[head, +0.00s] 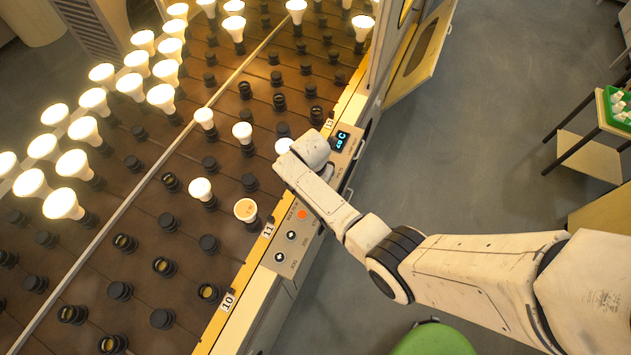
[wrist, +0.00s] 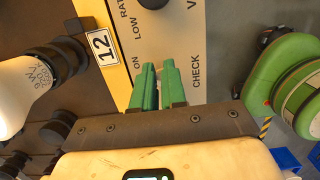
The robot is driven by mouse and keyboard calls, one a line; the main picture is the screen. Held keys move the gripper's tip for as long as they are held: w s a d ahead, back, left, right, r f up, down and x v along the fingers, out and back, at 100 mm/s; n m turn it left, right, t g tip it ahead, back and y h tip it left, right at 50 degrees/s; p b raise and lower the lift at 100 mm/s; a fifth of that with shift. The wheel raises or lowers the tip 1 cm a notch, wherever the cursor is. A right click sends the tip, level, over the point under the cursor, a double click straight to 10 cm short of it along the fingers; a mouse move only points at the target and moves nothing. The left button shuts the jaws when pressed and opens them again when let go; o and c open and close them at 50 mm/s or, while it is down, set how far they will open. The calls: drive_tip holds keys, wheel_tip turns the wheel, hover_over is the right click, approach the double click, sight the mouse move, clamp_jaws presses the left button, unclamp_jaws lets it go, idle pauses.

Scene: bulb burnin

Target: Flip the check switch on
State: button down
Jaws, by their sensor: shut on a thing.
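The control panel (wrist: 178,40) is a pale plate with printed words ON, LOW and CHECK in the wrist view. My gripper (wrist: 158,78) has two green fingers close together, between the ON and CHECK words. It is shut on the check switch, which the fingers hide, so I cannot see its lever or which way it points. In the head view, the panel (head: 287,246) runs along the rack's edge, and my wrist covers the part by the fingers.
The rack holds many sockets and lit bulbs (head: 64,204). An open cabinet door (head: 420,55) is beyond.

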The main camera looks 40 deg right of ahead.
idle(0.4)
drive_tip(key=c, duration=1.2)
unclamp_jaws()
drive_tip(key=shift+d, duration=0.1)
drive_tip(key=r, duration=0.7)
drive_tip(key=a+r, duration=0.1)
drive_tip(key=r, duration=0.2)
drive_tip(key=shift+s+a+r, duration=0.1)
drive_tip(key=shift+s+r, duration=0.05)
drive_tip(key=shift+r, duration=0.2)
